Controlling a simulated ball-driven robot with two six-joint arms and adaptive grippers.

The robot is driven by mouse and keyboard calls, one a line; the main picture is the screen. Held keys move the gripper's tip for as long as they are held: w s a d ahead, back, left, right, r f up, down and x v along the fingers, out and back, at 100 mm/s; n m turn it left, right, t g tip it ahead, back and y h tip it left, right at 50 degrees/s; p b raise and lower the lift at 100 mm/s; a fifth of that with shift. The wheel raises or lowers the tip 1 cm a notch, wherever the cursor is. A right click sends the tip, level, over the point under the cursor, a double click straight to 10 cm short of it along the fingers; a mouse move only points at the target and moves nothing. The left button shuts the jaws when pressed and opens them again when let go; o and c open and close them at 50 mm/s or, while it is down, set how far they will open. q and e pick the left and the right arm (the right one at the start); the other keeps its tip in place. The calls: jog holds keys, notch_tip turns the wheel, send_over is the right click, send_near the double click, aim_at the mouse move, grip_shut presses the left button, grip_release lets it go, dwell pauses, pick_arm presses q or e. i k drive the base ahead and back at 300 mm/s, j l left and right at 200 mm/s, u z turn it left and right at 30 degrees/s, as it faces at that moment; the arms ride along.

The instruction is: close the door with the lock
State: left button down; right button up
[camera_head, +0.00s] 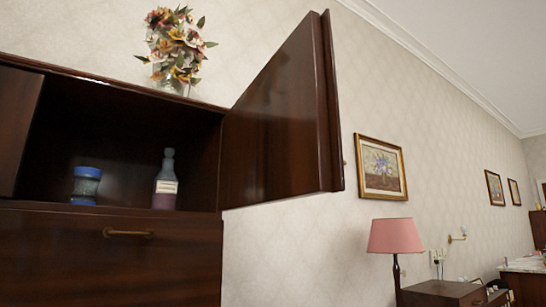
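A dark wooden cabinet (110,260) fills the left of the head view. Its right door (275,130) stands wide open, swung out to the right on its hinged edge beside the compartment. A small metal piece, perhaps part of the lock, shows at the door's outer edge (344,163); it is too small to tell. Inside the open compartment (120,125) stand a blue-lidded jar (86,187) and a bottle with a white label (166,182). Neither of my grippers is in view.
Flowers in a vase (176,48) stand on the cabinet top. Below the compartment is a front with a brass handle (128,233). A pink lamp (395,236) stands on a small dark table (445,292) at the lower right. Framed pictures (380,168) hang on the wall.

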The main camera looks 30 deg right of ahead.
aim_at(282, 138)
jog(key=k+l, duration=0.1)
jog(key=l, duration=1.5)
